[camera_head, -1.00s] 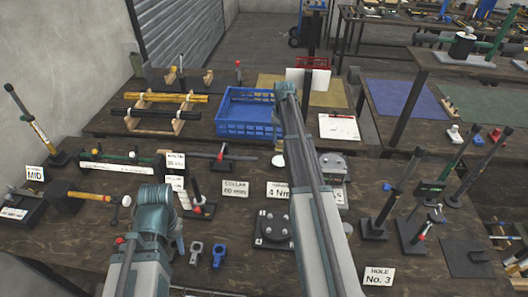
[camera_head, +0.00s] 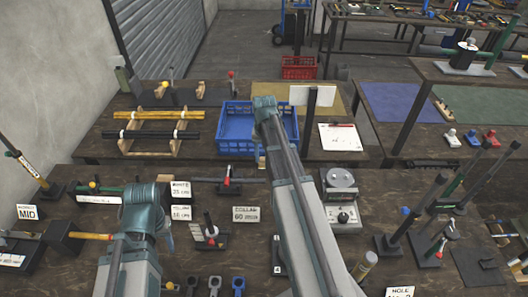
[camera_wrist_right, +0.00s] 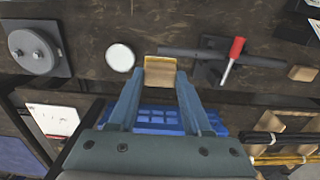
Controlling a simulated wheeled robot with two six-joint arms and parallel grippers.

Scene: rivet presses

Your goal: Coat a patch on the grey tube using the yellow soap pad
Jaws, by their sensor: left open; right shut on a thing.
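The yellow soap pad (camera_wrist_right: 160,72), a tan block with a yellow edge, is between the fingertips of my right gripper (camera_wrist_right: 160,84), which is shut on it. In the head view the pad (camera_head: 262,162) hangs below my right wrist, over the back part of the front bench. The grey tube (camera_wrist_right: 262,60) lies level in a small stand with a red-handled clamp (camera_wrist_right: 233,60), just right of the pad in the wrist view. In the head view the tube (camera_head: 207,180) is left of the pad. The pad looks apart from it. My left gripper (camera_head: 164,200) is open and empty, partly hidden by its wrist.
A blue crate (camera_head: 235,143) and a rack with yellow and black tubes (camera_head: 157,115) stand on the bench behind. A scale (camera_head: 341,200) stands right of my right arm. A white disc (camera_wrist_right: 121,57) lies beside the pad in the wrist view. Upright rods and sign cards crowd the front bench.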

